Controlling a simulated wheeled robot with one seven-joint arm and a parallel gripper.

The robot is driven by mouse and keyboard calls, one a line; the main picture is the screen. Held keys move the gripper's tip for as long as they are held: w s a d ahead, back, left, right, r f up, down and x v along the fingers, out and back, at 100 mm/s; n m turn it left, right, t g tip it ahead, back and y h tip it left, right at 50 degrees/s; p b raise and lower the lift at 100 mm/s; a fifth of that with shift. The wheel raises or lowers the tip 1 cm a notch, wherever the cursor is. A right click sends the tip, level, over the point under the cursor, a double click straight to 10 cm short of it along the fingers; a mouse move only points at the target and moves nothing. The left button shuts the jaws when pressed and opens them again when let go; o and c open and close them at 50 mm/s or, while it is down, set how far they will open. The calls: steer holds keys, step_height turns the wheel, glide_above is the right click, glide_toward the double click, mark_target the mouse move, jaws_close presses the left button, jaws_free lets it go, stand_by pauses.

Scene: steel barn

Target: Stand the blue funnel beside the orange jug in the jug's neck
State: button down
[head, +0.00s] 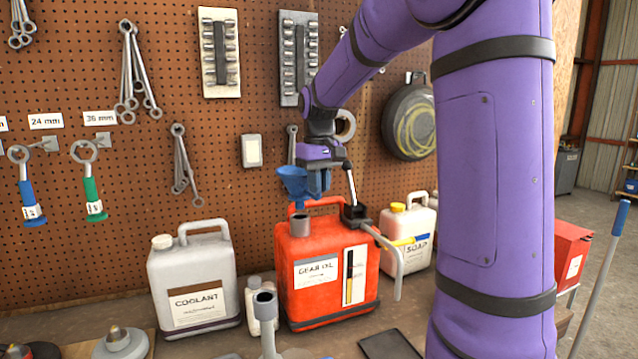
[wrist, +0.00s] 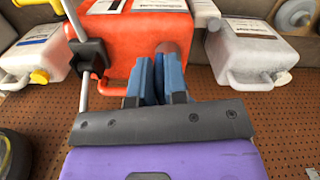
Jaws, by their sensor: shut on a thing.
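The orange jug (head: 325,275), labelled gear oil, stands upright on the bench in the head view, its grey open neck (head: 299,226) at upper left. It also shows in the wrist view (wrist: 120,35). My gripper (head: 308,183) is shut on the blue funnel (head: 291,180). The funnel is upright, wide mouth up, its spout above the neck. I cannot tell whether the spout tip is exactly over the opening. In the wrist view my blue fingers (wrist: 158,80) are close together near the neck, and the funnel cannot be told apart from them.
A coolant jug (head: 195,280) stands left, a soap jug (head: 415,230) right. A small white bottle (head: 252,305) is in front. A pegboard (head: 110,200) with tools is behind.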

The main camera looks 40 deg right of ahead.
steer(key=shift+f, duration=2.65)
steer(key=c, duration=1.1)
jaws_free()
steer(key=shift+r, duration=0.15)
step_height(320, 180, up, 11)
steer(key=shift+f, duration=0.2)
